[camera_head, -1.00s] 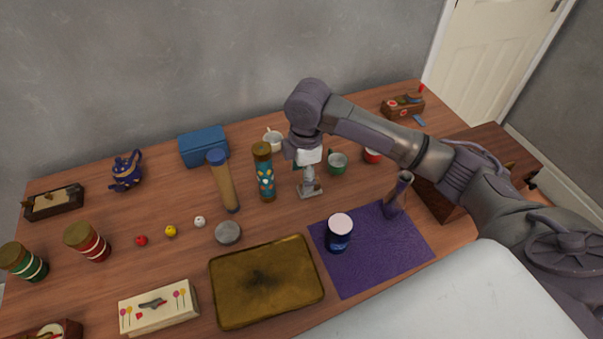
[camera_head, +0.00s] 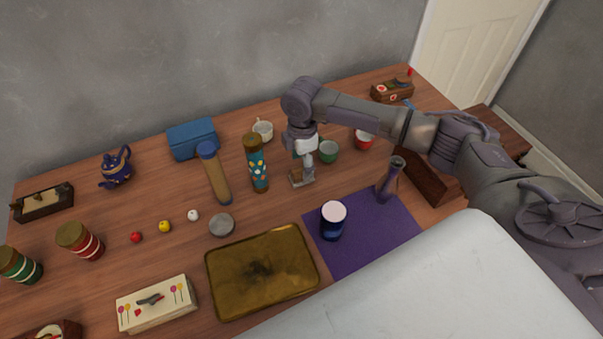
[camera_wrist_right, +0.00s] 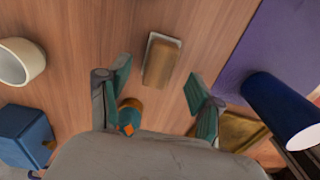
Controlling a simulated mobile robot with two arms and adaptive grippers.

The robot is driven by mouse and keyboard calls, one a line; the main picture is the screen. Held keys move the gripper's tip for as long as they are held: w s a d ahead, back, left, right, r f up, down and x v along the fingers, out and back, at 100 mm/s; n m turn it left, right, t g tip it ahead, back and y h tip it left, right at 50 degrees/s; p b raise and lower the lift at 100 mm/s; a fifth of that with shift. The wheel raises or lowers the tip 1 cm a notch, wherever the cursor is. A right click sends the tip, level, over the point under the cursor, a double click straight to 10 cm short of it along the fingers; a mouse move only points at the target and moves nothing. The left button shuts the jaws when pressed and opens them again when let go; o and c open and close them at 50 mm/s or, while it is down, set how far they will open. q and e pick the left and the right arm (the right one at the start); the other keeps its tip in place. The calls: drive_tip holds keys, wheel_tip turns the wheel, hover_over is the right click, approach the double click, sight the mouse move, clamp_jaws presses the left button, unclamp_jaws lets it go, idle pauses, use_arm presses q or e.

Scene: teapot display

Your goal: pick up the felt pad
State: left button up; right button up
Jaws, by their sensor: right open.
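The felt pad (camera_head: 296,181) looks like a small block with a tan wooden top and a pale grey layer beneath. It lies flat on the table behind the brass tray. In the right wrist view the pad (camera_wrist_right: 163,60) shows ahead of my open fingers, roughly centred across the gap and apart from them. My right gripper (camera_head: 306,160) hangs just above the pad in the head view and hides part of it. In the wrist view its two green-padded fingers (camera_wrist_right: 158,95) are spread, with nothing held. My left gripper is not in view.
A patterned cylinder (camera_head: 257,165) stands left of my gripper. A green cup (camera_head: 328,152), a red cup (camera_head: 364,140) and a cream cup (camera_head: 262,131) stand behind. A dark blue jar (camera_head: 332,224) and purple vase (camera_head: 389,180) stand on the purple mat (camera_head: 360,250). The brass tray (camera_head: 225,283) lies in front.

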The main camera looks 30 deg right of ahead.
sight(301, 169)
drive_tip(key=shift+a+f, duration=0.1)
drive_tip(key=shift+f, duration=1.75)
clamp_jaws()
drive_tip(key=shift+r, duration=0.55)
wheel_tip(301, 169, up, 3)
drive_tip(key=shift+w, duration=0.1)
drive_tip(key=s+d+r, duration=0.3)
drive_tip(key=s+r, duration=0.4)
drive_tip(key=s, duration=0.4)
drive_tip(key=shift+s+d, duration=0.15)
drive_tip(key=shift+d, duration=0.2)
